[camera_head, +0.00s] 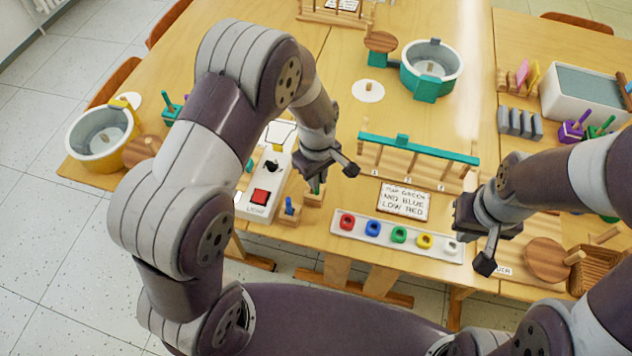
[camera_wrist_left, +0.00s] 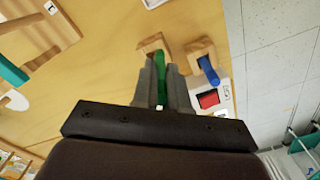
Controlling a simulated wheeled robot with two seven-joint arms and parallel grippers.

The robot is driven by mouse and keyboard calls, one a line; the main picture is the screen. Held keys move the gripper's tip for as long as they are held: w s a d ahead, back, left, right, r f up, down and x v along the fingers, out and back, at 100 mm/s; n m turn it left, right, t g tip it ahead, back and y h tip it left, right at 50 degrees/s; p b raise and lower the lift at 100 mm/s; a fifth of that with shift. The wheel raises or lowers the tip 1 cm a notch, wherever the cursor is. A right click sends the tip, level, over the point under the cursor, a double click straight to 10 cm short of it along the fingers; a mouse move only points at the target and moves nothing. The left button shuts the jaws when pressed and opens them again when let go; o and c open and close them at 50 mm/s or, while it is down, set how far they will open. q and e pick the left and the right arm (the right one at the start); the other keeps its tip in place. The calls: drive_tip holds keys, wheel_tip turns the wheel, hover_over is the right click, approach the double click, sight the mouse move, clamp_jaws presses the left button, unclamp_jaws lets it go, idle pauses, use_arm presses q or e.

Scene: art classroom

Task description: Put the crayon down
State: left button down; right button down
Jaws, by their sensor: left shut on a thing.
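The green crayon (camera_wrist_left: 160,68) is between the fingers of my left gripper (camera_wrist_left: 161,75) in the left wrist view. Its far end is at a small wooden block (camera_wrist_left: 151,42); I cannot tell whether it is in the block's hole or just above it. In the head view my left gripper (camera_head: 322,176) is low over the table, with a sliver of green below it. A blue crayon (camera_wrist_left: 208,70) stands in a second wooden block (camera_wrist_left: 196,48) beside it. My right gripper (camera_head: 482,238) is over the table's front right; its finger gap is not clear.
A white box with a red button (camera_head: 260,196) stands left of the blocks. A white tray (camera_head: 342,229) of coloured rings lies to the right, below a card (camera_head: 404,200) and a wooden rack with a teal bar (camera_head: 425,151). The front table edge is close.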

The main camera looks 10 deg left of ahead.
use_arm(q)
drive_tip(key=f, duration=0.1)
drive_tip(key=w+f, duration=0.1)
drive_tip(key=f, duration=0.1)
drive_tip(key=a+f, duration=0.1)
drive_tip(key=f, duration=0.1)
drive_tip(key=shift+w, duration=0.15)
drive_tip(key=shift+w+d, duration=0.1)
drive_tip(key=shift+f, duration=0.15)
drive_tip(key=c, duration=1.1)
unclamp_jaws()
drive_tip(key=shift+c, duration=0.2)
